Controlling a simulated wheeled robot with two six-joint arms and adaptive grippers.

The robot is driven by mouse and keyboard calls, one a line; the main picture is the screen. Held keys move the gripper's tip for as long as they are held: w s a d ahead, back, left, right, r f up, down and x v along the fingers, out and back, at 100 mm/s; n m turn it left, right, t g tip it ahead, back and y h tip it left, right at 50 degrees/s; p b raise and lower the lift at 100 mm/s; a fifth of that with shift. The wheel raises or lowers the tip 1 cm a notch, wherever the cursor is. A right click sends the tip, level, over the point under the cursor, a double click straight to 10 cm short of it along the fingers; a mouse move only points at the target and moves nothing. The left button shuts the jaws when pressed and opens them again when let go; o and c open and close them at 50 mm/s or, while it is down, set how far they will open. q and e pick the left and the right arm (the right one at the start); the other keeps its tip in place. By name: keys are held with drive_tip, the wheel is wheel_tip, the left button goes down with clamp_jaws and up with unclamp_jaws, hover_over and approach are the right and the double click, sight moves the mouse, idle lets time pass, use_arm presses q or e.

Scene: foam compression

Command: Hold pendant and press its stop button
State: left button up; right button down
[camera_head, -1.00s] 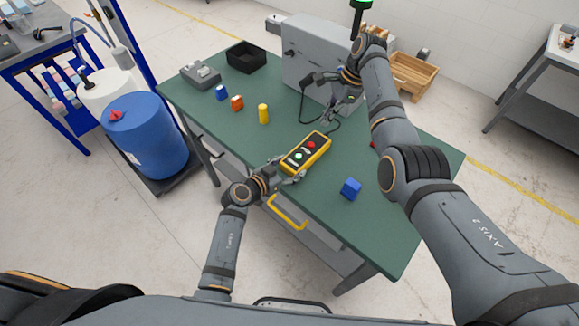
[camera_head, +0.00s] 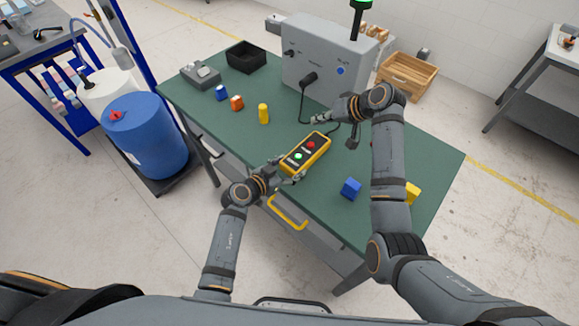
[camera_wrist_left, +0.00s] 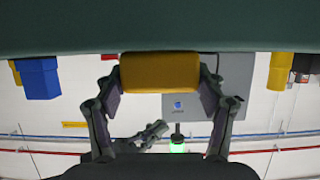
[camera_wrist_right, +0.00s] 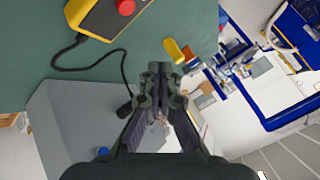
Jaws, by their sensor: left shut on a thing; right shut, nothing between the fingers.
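The pendant (camera_head: 292,168) is a yellow box with a black face, a red button (camera_head: 311,145) and a lit green-white button (camera_head: 298,156). My left gripper (camera_head: 284,174) is shut on the pendant's near end, at the table's front side. In the left wrist view the yellow end (camera_wrist_left: 160,72) sits between both fingers. My right gripper (camera_head: 318,117) is shut and empty, beyond and above the pendant, apart from the red button. In the right wrist view the closed fingertips (camera_wrist_right: 160,72) show, with the pendant (camera_wrist_right: 88,22) and red button (camera_wrist_right: 125,6) at upper left.
A grey cabinet (camera_head: 312,72) with a blue button stands at the table's back; a black cable runs from it toward the pendant. A blue cube (camera_head: 350,188) and a partly hidden yellow block (camera_head: 413,192) lie at right. A yellow cylinder (camera_head: 263,113) stands left of the pendant.

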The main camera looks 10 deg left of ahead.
sight(312, 143)
wheel_tip(312, 143, down, 9)
drive_tip(key=shift+r, duration=0.15)
idle(1.5)
drive_tip(key=shift+f, duration=0.45)
drive_tip(key=shift+s, duration=0.1)
drive_tip(key=shift+r, duration=3.4)
